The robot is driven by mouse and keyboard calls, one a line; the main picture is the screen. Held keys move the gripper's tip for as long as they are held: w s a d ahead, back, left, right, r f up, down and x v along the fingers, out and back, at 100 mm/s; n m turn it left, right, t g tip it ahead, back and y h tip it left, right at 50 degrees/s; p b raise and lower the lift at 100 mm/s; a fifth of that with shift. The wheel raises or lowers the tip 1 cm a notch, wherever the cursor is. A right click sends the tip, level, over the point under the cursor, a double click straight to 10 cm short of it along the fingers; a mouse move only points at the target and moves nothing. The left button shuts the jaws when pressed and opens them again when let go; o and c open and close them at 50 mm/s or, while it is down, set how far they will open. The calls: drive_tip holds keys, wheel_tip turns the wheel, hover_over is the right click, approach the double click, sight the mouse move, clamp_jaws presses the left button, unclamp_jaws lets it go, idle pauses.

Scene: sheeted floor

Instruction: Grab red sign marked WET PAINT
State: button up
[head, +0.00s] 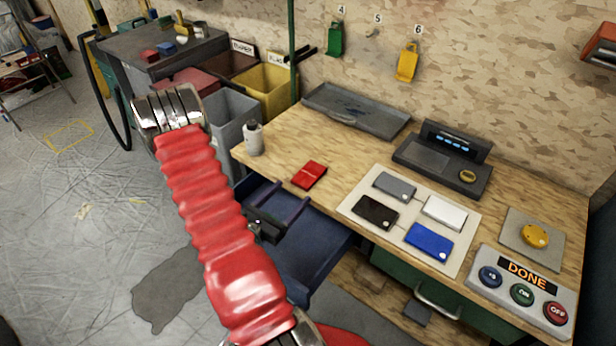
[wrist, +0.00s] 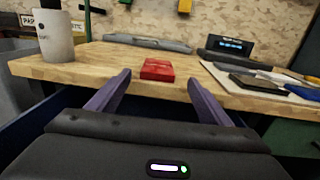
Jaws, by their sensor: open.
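A small red block-like sign (head: 309,174) lies flat on the wooden workbench near its front left edge; its lettering is too small to read. In the wrist view the red sign (wrist: 157,69) lies ahead, between and beyond my two fingertips. My gripper (head: 291,207) is open and empty, in front of the bench edge and short of the sign. In the wrist view my gripper (wrist: 158,82) shows both purple fingers spread apart, with nothing between them touching.
A white cup-like container (head: 253,139) stands left of the sign. A light board (head: 368,231) with grey, black, white and blue pieces lies to the right. A grey tray (head: 357,110) sits behind. An open blue drawer (head: 318,262) juts out below the bench edge.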

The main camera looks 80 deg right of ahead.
sight(300, 184)
drive_tip(key=x, duration=0.6)
idle(0.3)
drive_tip(key=shift+w+x, duration=0.15)
drive_tip(key=shift+x, duration=1.15)
drive_tip(key=shift+w+x, duration=0.15)
drive_tip(key=shift+x, duration=1.1)
drive_tip(key=shift+d+f, duration=0.1)
drive_tip(key=shift+f, duration=0.05)
drive_tip(key=c, duration=1.1)
drive_tip(key=shift+r, duration=5)
